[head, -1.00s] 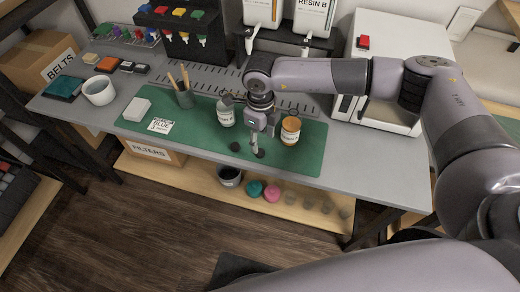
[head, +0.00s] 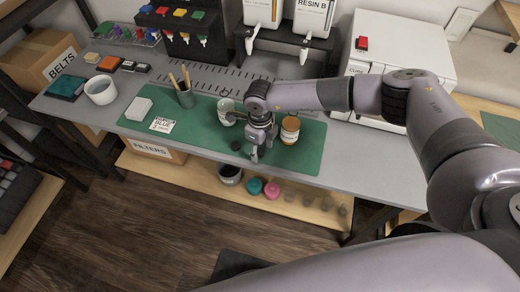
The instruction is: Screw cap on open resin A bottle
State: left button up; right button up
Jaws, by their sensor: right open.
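A pale clear bottle (head: 227,113) with a white label stands upright on the green mat (head: 312,160). An amber bottle (head: 290,132) with a white label stands to its right. Their labels are too small to read, so I cannot tell which is resin A. A dark round cap (head: 236,146) lies on the mat in front of the clear bottle. My right gripper (head: 254,155) points down between the bottles, low over the mat's front part, with its fingers open. A second dark cap seen there earlier is now hidden at the fingers. My left gripper is out of view.
A cup with brushes (head: 186,98), a white block (head: 138,109) and a labelled card (head: 162,125) are at the mat's left. Resin dispensers (head: 312,15) and a white curing box (head: 398,40) stand behind. The mat's right front is clear.

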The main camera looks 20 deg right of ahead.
aim_at(260, 151)
jog(key=shift+c, duration=0.4)
jog(key=c, duration=0.7)
notch_tip(260, 151, up, 20)
jog(key=b, duration=0.3)
dwell(0.3)
